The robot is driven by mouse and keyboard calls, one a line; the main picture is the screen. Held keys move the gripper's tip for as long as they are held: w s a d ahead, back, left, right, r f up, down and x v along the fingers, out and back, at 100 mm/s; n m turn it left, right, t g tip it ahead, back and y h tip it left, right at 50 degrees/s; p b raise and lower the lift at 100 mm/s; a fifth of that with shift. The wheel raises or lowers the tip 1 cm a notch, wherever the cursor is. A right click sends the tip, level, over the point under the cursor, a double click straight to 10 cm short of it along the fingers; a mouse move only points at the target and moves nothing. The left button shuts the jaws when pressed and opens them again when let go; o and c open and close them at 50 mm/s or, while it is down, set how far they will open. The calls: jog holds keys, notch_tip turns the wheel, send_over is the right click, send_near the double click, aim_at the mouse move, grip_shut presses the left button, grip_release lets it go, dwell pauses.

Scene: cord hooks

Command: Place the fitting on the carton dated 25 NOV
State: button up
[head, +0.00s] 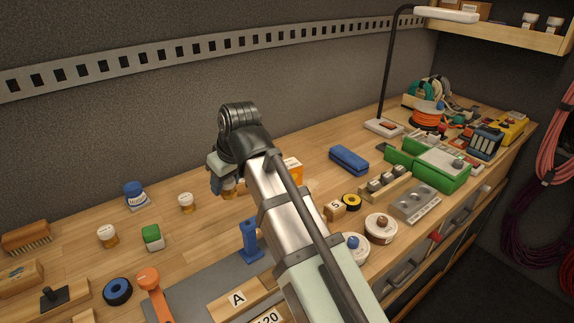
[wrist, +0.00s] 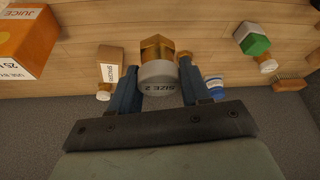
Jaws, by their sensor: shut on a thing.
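My gripper (wrist: 158,78) is shut on the fitting (wrist: 157,48), which has a brass hex end and a grey collar marked "SIZE 2". In the head view my gripper (head: 224,180) is over the workbench, and a bit of the brass fitting (head: 229,193) shows below it. An orange and white juice carton (wrist: 22,38) is at the upper left of the wrist view, apart from the fitting. Its side print reads "USE BY" and "25", with the month cut off by the frame edge. In the head view the carton (head: 293,169) is mostly hidden behind my arm.
A brush (head: 27,238) lies farther left. A blue case (head: 349,160) lies right of the carton. Bare bench lies between the jars and my gripper.

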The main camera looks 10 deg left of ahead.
jog(key=w+d+r+m+t+h, duration=0.1)
jog(key=w+d+r+m, duration=0.1)
jog(key=w+d+r, duration=0.5)
jog(key=w+d+r+m, duration=0.1)
jog(key=w+d+r, duration=0.4)
jog(key=w, duration=0.4)
send_near(286, 160)
jog(key=shift+m, duration=0.4)
jog(key=shift+x, duration=2.55)
jog(key=shift+a+f, duration=0.1)
jog(key=o, duration=1.1)
jog(key=shift+w, duration=0.1)
jog(key=v, duration=1.2)
jog(key=shift+r, duration=0.2)
